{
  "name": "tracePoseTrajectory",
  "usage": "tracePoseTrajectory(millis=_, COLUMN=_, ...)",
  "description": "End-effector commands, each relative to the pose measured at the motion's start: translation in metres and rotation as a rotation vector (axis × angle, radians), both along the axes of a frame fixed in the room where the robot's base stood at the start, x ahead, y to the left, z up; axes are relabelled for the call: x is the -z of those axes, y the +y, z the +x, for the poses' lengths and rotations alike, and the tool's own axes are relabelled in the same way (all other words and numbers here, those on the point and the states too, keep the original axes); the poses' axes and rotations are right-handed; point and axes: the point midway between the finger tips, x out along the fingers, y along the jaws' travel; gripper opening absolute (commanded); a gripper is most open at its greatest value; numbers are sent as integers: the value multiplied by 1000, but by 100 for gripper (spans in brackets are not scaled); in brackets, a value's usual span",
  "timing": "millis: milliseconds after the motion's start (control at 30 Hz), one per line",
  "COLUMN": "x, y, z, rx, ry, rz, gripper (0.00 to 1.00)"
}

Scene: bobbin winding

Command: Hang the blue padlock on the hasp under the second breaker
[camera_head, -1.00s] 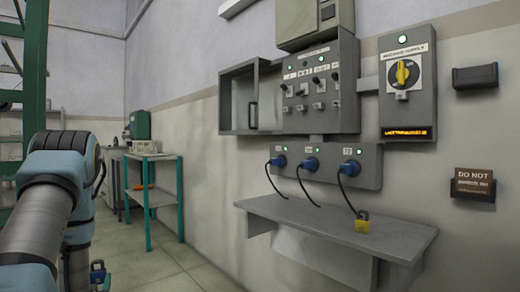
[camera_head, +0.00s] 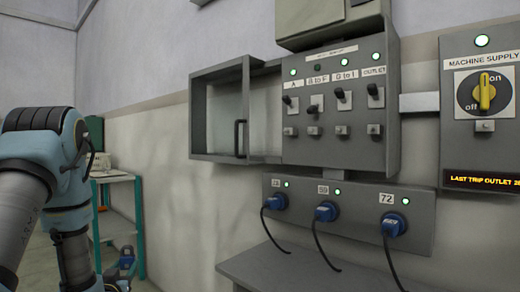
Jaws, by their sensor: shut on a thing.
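The grey breaker panel (camera_head: 335,160) is on the wall at centre right. The second breaker (camera_head: 317,104), labelled B to F, has its lever lower than those to its right, and the lamp above it (camera_head: 318,67) is dim. The small hasp under the second breaker (camera_head: 313,131) shows nothing hanging on it. I cannot make out a blue padlock. My arm fills the lower left, and a small blue and dark part of it shows low beside the teal bench. My gripper's fingers cannot be seen.
An open-fronted grey box (camera_head: 220,120) with a dark handle adjoins the panel's left side. Below, a socket strip (camera_head: 415,222) holds three blue plugs with cables above a grey shelf (camera_head: 270,270). The machine supply switch box (camera_head: 455,130) is at right. A teal bench (camera_head: 140,215) stands behind my arm.

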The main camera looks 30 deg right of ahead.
Motion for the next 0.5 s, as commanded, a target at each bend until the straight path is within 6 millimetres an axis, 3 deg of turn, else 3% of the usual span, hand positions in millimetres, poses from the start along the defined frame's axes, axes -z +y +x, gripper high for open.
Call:
tracePoseTrajectory(millis=33, x=-34, y=-23, z=-7, rx=51, ry=-3, rz=-2, gripper=0)
tracePoseTrajectory(millis=267, x=-116, y=-116, z=-47, rx=269, ry=-4, rz=-2, gripper=0)
tracePoseTrajectory(millis=500, x=-203, y=-203, z=-108, rx=499, ry=-4, rz=-1, gripper=0)
